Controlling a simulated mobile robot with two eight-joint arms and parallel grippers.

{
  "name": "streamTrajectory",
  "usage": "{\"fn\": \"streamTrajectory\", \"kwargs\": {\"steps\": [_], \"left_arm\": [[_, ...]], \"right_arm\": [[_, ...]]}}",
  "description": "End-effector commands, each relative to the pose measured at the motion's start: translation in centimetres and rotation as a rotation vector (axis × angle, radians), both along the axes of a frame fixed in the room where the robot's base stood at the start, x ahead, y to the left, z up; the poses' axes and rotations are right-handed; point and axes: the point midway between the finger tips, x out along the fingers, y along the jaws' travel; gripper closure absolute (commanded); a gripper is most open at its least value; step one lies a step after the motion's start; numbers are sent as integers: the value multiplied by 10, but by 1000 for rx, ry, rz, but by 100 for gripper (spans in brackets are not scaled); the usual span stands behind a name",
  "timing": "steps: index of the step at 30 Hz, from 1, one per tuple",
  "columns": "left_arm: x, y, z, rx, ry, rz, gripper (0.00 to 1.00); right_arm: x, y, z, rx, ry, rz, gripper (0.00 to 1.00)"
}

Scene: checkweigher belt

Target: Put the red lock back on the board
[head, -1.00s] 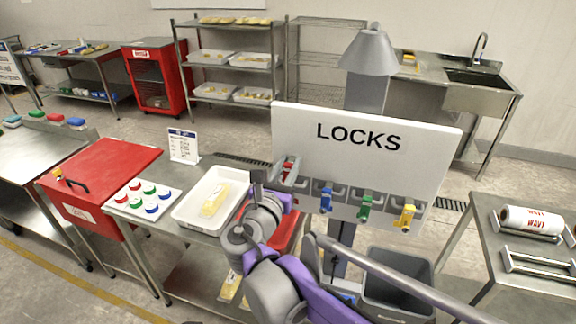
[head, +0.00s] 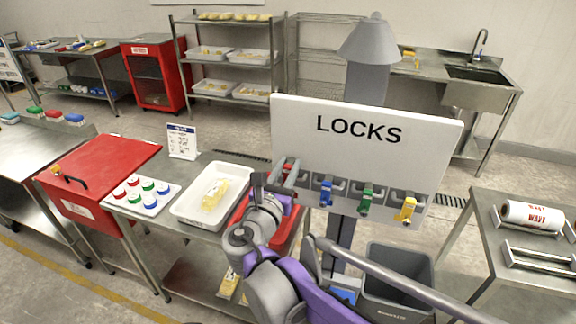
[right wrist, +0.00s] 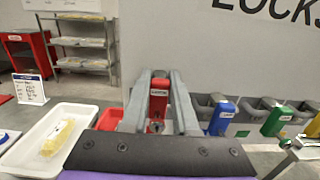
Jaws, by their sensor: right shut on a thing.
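The white LOCKS board (head: 360,131) stands in front of me, with a row of grey holders along its lower edge. A blue lock (head: 326,194), a green lock (head: 367,199) and a yellow lock (head: 408,209) hang there. My right gripper (head: 286,176) is at the board's lower left, shut on the red lock (right wrist: 158,97). In the right wrist view the red lock is upright between the two grey fingers, left of the blue lock (right wrist: 222,118). The fingers hide the place behind it; I cannot tell whether it touches a holder. My left gripper is not in view.
A white tray with a yellow pack (head: 214,193) and a board of red, green and blue caps (head: 142,195) lie on the table to the left. A grey bin (head: 398,280) stands below the board. A roll stand (head: 532,216) is at the right.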

Motion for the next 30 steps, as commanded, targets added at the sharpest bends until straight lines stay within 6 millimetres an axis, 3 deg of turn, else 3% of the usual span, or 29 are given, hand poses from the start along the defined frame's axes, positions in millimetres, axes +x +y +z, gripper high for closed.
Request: {"fn": "streamTrajectory", "kwargs": {"steps": [22, 23, 28, 30], "left_arm": [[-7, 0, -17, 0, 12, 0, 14], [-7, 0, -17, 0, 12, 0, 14], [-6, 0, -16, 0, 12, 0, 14], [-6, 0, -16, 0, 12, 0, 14]], "right_arm": [[0, 0, -24, 1, 1, 0, 100], [0, 0, -24, 1, 1, 0, 71], [0, 0, -22, 1, 0, 0, 40], [0, 0, -22, 1, 0, 0, 37]]}}
